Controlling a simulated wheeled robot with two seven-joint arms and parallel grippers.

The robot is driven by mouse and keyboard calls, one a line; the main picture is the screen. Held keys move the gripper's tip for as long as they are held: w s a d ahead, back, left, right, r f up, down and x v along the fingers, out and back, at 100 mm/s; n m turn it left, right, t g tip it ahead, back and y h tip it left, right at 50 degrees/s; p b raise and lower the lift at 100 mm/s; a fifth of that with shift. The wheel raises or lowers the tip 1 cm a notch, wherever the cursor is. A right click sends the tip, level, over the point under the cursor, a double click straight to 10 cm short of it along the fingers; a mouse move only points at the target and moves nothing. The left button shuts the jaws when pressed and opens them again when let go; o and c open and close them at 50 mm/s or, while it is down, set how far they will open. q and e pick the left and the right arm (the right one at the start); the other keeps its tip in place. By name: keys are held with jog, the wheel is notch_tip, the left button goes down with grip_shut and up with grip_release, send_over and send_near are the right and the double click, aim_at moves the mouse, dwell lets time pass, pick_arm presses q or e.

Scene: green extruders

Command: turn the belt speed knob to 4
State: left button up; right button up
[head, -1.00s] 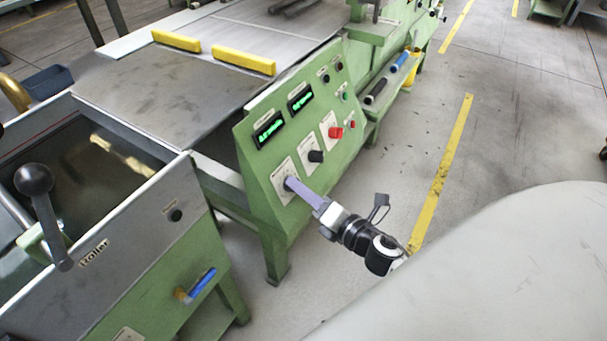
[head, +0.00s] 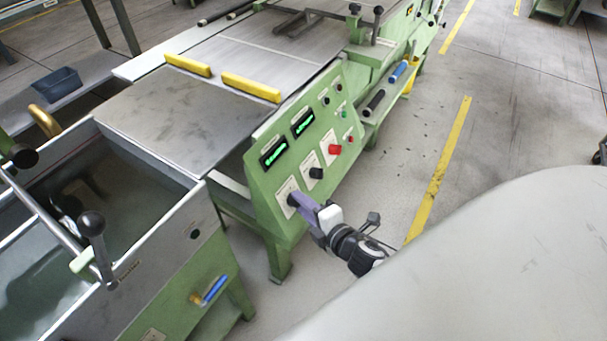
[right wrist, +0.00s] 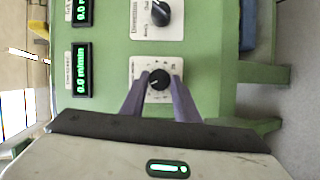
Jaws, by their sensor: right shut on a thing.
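The green control panel (head: 275,180) stands in the middle of the head view. The lower black knob (right wrist: 159,80) sits on a white dial plate in the right wrist view, level with a green display that reads in m/min (right wrist: 81,69). My right gripper (head: 295,199) reaches the panel's lower left knob in the head view. In the right wrist view its two purple fingers (right wrist: 160,88) are on either side of that knob and shut on it. The knob's pointer mark is small, and the dial numbers are too small to read. My left gripper is not in view.
Another black knob (head: 316,173), a red knob (head: 334,149) and small buttons sit farther along the panel. A metal tank (head: 150,215) with a black-balled lever (head: 92,224) stands at left.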

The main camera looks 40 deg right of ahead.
dwell(0.3)
jog(key=o, duration=1)
jog(key=v, duration=1)
jog(key=shift+s+r, duration=0.1)
jog(key=shift+r, duration=0.05)
